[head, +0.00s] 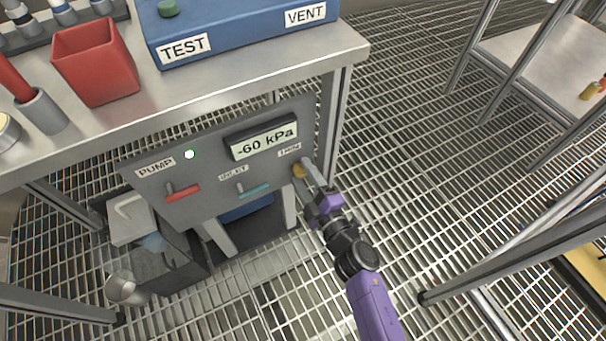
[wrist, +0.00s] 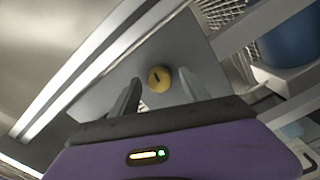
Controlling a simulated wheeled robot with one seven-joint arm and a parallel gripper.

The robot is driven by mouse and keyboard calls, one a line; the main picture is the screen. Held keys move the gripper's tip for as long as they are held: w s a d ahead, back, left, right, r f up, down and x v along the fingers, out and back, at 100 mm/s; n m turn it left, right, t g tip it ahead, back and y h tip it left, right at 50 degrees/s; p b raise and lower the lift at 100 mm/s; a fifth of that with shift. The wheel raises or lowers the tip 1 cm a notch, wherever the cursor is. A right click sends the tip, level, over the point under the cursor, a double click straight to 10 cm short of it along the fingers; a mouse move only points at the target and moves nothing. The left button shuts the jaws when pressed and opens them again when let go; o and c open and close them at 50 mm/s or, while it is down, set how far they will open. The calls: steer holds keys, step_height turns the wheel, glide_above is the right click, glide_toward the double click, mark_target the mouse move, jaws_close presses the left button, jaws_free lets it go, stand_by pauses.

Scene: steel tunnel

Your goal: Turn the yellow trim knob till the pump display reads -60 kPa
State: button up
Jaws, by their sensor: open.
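The pump display (head: 264,141) on the grey panel (head: 215,200) reads -60 kPa. The yellow trim knob (head: 298,171) sits below the TRIM label at the panel's right end. In the wrist view the round yellow knob (wrist: 160,79) shows a dark pointer mark and lies between and beyond my two fingers. My gripper (head: 309,173) is at the knob in the head view. In the wrist view my gripper (wrist: 154,92) is open, with a finger on each side of the knob and a gap visible around it.
The panel also holds a red PUMP lever (head: 182,194), a teal lever (head: 254,189) and a lit white lamp (head: 189,154). Above is a steel bench (head: 235,90) with a blue TEST/VENT box (head: 240,35) and a red bin (head: 93,65).

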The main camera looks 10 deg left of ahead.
steer(key=p+v, duration=0.2)
steer(key=v, duration=0.5)
steer(key=shift+s+d+p, duration=0.2)
steer(key=shift+s+p, duration=0.05)
steer(key=shift+p, duration=0.15)
